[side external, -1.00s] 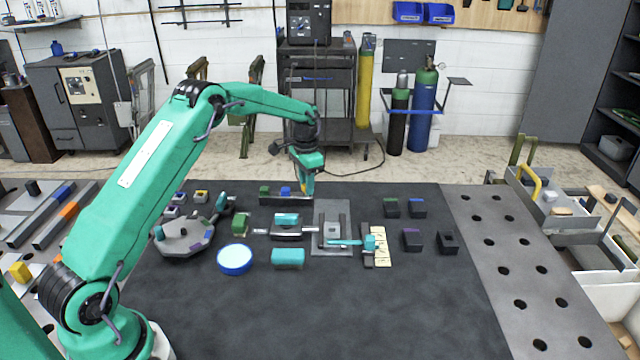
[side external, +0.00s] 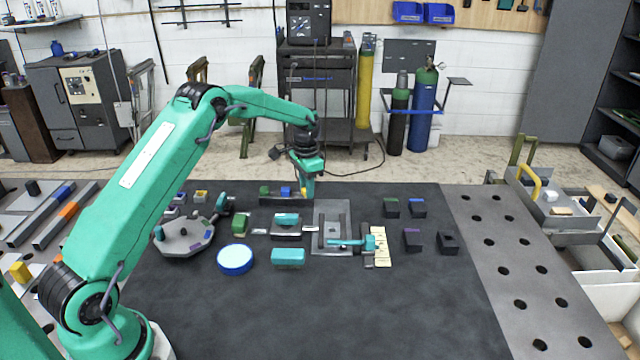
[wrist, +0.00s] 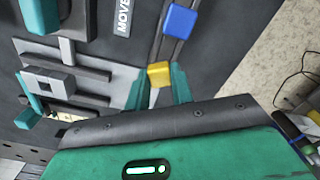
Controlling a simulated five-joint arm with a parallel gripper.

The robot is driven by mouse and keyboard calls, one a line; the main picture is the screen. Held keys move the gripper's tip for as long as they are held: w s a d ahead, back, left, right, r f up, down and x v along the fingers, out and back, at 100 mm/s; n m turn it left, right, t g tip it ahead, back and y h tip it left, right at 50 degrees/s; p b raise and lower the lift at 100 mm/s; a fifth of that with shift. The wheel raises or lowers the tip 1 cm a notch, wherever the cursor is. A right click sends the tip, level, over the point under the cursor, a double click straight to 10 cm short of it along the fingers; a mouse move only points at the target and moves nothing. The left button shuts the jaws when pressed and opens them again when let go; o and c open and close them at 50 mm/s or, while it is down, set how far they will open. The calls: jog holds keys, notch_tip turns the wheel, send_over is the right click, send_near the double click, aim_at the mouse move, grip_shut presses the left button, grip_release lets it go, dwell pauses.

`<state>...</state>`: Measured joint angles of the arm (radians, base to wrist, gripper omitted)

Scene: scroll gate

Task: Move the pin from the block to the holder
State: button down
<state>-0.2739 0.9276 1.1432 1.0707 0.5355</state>
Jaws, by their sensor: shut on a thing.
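My gripper (side external: 307,194) is at the right end of a dark rail (side external: 275,201) at the back of the mat. In the wrist view its teal fingers (wrist: 159,92) are shut on a small yellow block (wrist: 160,73) at the rail. A blue block (wrist: 179,20) sits apart from it on the same rail; it also shows in the side view (side external: 286,191). A green block (side external: 265,191) is further left. A teal piece with a thin bar (side external: 345,242) lies across the grey plate (side external: 325,212). I cannot tell which piece is the pin or the holder.
A round blue-rimmed dish (side external: 235,260) and a teal block (side external: 288,257) stand in front. A grey polygonal plate (side external: 178,245) with small parts is at left. Several dark blocks (side external: 412,240) stand at right. The front of the mat is clear.

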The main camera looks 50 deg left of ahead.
jog(key=c, duration=0.7)
grip_release()
jog(key=shift+o, duration=0.2)
jog(key=shift+r, duration=0.15)
jog(key=shift+r, duration=3.35)
